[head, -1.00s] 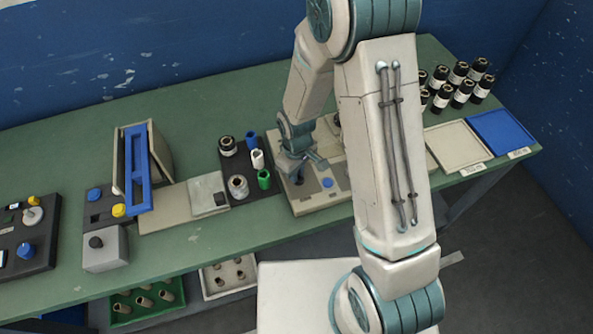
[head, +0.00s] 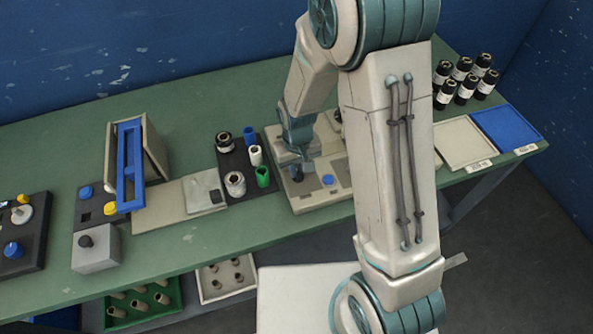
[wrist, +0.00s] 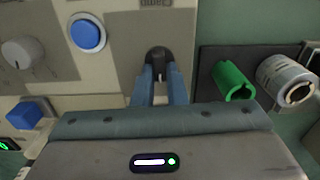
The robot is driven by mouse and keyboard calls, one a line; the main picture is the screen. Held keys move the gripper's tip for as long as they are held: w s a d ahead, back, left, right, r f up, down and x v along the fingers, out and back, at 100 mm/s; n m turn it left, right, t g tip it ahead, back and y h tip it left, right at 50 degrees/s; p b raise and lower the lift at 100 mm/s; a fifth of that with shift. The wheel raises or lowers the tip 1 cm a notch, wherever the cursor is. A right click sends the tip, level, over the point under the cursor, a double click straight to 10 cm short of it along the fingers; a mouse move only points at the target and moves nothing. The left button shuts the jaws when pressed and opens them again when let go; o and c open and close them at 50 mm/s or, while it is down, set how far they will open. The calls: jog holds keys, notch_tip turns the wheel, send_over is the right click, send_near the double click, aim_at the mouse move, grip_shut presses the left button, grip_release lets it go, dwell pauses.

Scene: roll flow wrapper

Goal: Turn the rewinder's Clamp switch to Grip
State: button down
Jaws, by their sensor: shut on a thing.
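The rewinder (head: 310,202) is a beige panel on the green bench, under my gripper in the head view. Its black Clamp switch (wrist: 156,55) shows at the top centre of the wrist view, by an upside-down label that is partly cut off. My gripper (wrist: 158,76) has its two blue-grey fingers shut on the switch, one on each side. In the head view my gripper (head: 298,172) is down at the panel's left part, and the fingers largely hide the switch. I cannot read which way the switch points.
A round blue button (wrist: 88,36) and a grey knob (wrist: 21,52) sit on the panel near the switch. A dark holder (head: 234,165) with a green tube (head: 262,177) and other rolls stands close on the left. Black rolls (head: 466,88) and trays are farther right.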

jog(key=m+b, duration=0.1)
jog(key=m, duration=0.5)
jog(key=shift+d+b, duration=0.2)
jog(key=shift+b, duration=0.1)
jog(key=shift+m, duration=0.3)
jog(key=c, duration=1.5)
grip_release()
jog(key=shift+o, duration=0.2)
notch_tip(320, 180, up, 14)
jog(key=shift+f, duration=0.1)
